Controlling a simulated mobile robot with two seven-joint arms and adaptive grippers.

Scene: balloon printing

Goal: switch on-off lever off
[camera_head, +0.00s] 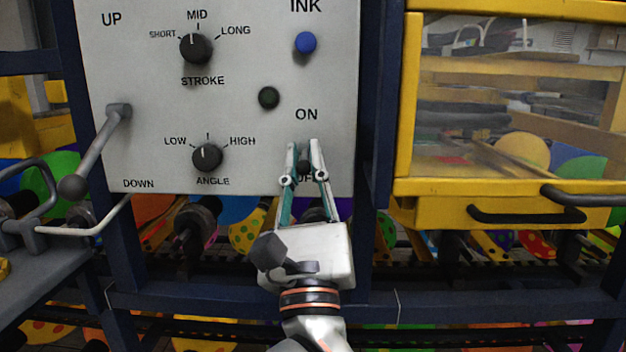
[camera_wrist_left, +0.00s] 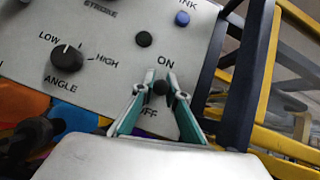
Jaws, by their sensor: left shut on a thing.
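The on-off lever shows as a small dark knob (camera_head: 304,167) on the grey control panel (camera_head: 245,170), below the ON label and just above the partly covered OFF label. In the left wrist view the dark knob (camera_wrist_left: 160,88) sits between ON and OFF. My left gripper (camera_head: 303,152) reaches up to the panel from below, with one teal finger on each side of the knob, shut on it. Its fingers (camera_wrist_left: 160,79) also show around the knob in the left wrist view. The lever's shaft is hidden. My right gripper is not in view.
The panel also has a STROKE dial (camera_head: 196,49), an ANGLE dial (camera_head: 208,157), a blue INK button (camera_head: 306,42), a dark round button (camera_head: 269,97) and an UP-DOWN lever (camera_head: 95,150), its ball end low. A yellow-framed window (camera_head: 408,100) with a dark handle (camera_head: 525,216) stands right.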

